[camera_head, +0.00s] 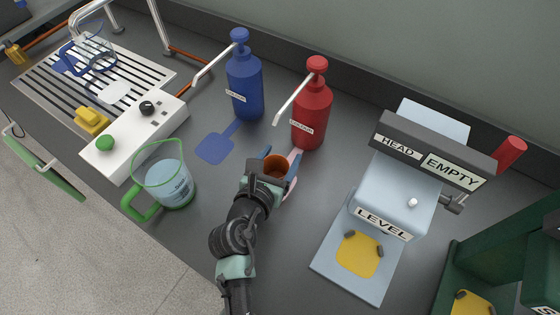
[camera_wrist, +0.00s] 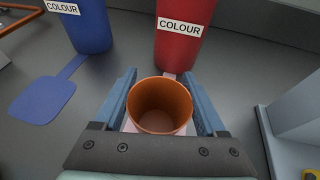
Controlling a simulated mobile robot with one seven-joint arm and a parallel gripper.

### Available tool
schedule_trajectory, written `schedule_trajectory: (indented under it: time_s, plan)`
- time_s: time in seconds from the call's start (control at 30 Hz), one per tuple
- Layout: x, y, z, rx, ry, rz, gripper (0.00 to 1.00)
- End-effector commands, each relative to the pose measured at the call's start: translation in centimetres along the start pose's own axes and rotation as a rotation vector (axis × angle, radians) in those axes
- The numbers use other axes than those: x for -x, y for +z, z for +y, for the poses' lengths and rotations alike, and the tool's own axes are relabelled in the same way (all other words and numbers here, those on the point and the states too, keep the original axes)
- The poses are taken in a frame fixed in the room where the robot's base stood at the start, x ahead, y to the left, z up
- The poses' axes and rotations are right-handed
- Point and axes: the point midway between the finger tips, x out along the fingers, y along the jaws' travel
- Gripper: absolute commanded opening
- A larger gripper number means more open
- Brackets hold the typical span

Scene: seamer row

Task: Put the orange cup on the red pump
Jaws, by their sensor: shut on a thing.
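The orange cup (camera_head: 274,168) is upright between the two blue fingers of my gripper (camera_head: 281,158), which is shut on it. In the wrist view the cup (camera_wrist: 160,108) looks empty, its open top facing up. The red pump (camera_head: 311,110) is a bottle labelled COLOUR, with a red head and a spout pointing left and down toward the front. The cup is in front of the red bottle (camera_wrist: 183,30). A pale pink pad (camera_head: 291,187) shows partly under the cup and gripper; I cannot tell whether the cup touches it.
A blue pump (camera_head: 244,85) with a blue pad (camera_head: 214,148) stands to the left. A green-handled clear jug (camera_head: 165,178) and a white control box (camera_head: 135,135) are further left. A grey machine marked HEAD, EMPTY and LEVEL (camera_head: 400,190) stands close on the right.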

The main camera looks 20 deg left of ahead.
Motion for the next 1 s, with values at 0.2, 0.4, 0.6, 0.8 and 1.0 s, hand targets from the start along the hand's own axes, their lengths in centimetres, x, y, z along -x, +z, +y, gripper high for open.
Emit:
schedule_trajectory:
  time_s: [0.2, 0.4, 0.6, 0.8, 1.0]
  plan:
    - [-0.3, -0.9, 0.0, -0.001, 0.000, -0.001, 0.12]
    - [-0.4, -1.2, 0.0, 0.000, 0.000, 0.000, 0.12]
    - [-0.4, -1.2, 0.0, 0.000, 0.000, 0.000, 1.00]
    - [-0.4, -1.1, 0.0, 0.000, 0.000, 0.000, 1.00]
    - [1.1, -0.9, 0.1, 0.002, 0.002, 0.001, 1.00]
